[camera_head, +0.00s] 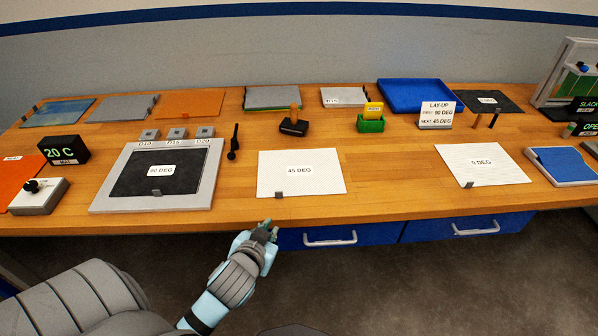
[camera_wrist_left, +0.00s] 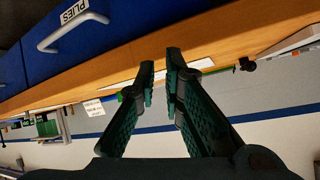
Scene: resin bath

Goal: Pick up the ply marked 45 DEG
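The ply marked 45 DEG (camera_head: 318,184) is a white sheet lying flat near the front edge of the bench, with a small grey tab (camera_head: 278,194) at its front edge. My left gripper (camera_head: 268,228) is just in front of the bench edge, below and left of that tab, apart from the sheet. In the left wrist view its two dark fingers (camera_wrist_left: 160,72) are apart with nothing between them. A thin pale strip shows beyond the fingers; I cannot tell for sure which sheet it is. My right gripper is out of view.
A grey frame (camera_head: 99,199) holding a black 90 DEG ply (camera_head: 131,181) lies to the left. A white 0 DEG ply (camera_head: 503,172) lies to the right. A dark-handled tool (camera_head: 233,145) and a stamp (camera_head: 294,125) stand behind. Blue drawers (camera_head: 370,236) are under the bench.

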